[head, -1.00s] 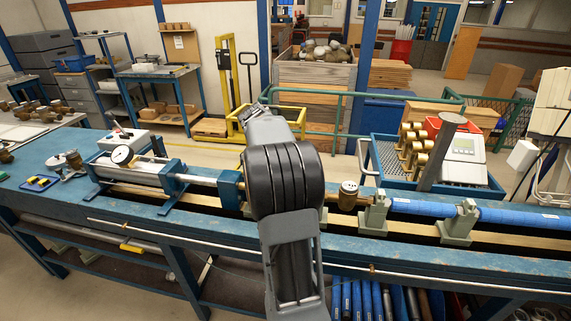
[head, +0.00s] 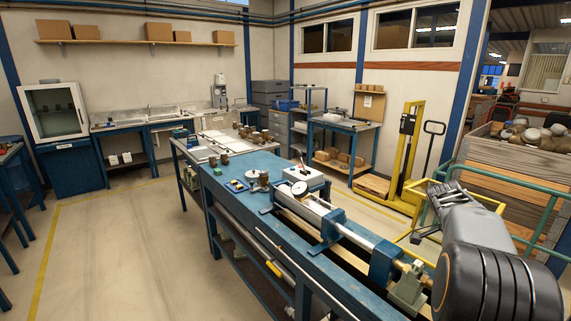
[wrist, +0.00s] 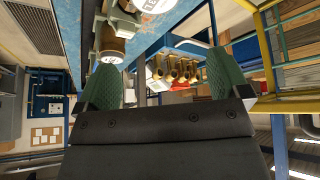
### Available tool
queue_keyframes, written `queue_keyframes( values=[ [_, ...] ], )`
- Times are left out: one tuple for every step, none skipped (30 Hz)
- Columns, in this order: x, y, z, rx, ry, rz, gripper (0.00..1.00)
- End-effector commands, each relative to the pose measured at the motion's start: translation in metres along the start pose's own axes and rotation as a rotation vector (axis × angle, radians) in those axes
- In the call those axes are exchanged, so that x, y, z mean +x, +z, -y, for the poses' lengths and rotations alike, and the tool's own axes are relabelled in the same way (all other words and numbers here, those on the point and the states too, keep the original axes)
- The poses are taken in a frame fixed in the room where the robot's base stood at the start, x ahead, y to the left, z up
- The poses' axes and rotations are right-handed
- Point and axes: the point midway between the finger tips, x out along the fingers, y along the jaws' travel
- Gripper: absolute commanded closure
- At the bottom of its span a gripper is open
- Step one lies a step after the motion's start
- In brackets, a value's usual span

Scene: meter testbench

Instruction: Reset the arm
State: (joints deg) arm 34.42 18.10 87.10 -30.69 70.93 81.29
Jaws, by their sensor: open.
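My gripper (wrist: 163,82) shows in the wrist view with its two green fingers wide apart and nothing between their tips. My arm (head: 495,270) fills the lower right of the head view, raised in front of the bench's right part. In the head view, I cannot clearly make out the fingers. The blue test bench (head: 235,210) runs from the middle to the lower right and carries a cylinder rig with a round dial gauge (head: 299,188). In the wrist view, brass meters (wrist: 178,70) stand in a row beyond the fingers.
A yellow pallet truck (head: 405,150) and a wooden crate (head: 515,170) stand behind the bench. A green rail (head: 520,195) runs in front of the crate. A side table (head: 215,145) with small meters adjoins the bench. The floor at left is open.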

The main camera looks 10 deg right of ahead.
Motion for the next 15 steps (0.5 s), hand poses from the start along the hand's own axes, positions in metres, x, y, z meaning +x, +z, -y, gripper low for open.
queue_keyframes(
  values=[
    [0.003,0.005,0.001,-0.085,-0.009,0.015,0.06],
    [0.008,0.011,0.001,-0.152,-0.011,0.031,0.06],
    [0.016,0.021,-0.002,-0.250,-0.011,0.059,0.06],
    [0.020,0.029,-0.006,-0.326,-0.018,0.080,0.06],
    [0.021,0.038,-0.011,-0.404,-0.032,0.102,0.06],
    [0.019,0.052,-0.017,-0.517,-0.060,0.127,0.06],
    [0.015,0.065,-0.023,-0.605,-0.088,0.144,0.06],
    [0.010,0.078,-0.030,-0.694,-0.118,0.159,0.06],
    [0.000,0.098,-0.040,-0.819,-0.170,0.174,0.06],
    [-0.008,0.114,-0.048,-0.914,-0.214,0.182,0.06],
    [-0.017,0.131,-0.058,-1.010,-0.261,0.186,0.06],
    [-0.027,0.152,-0.072,-1.129,-0.324,0.187,0.06],
    [-0.035,0.167,-0.083,-1.208,-0.370,0.183,0.06],
    [-0.042,0.181,-0.094,-1.280,-0.413,0.179,0.06],
    [-0.050,0.198,-0.108,-1.364,-0.470,0.169,0.06]
  ],
)
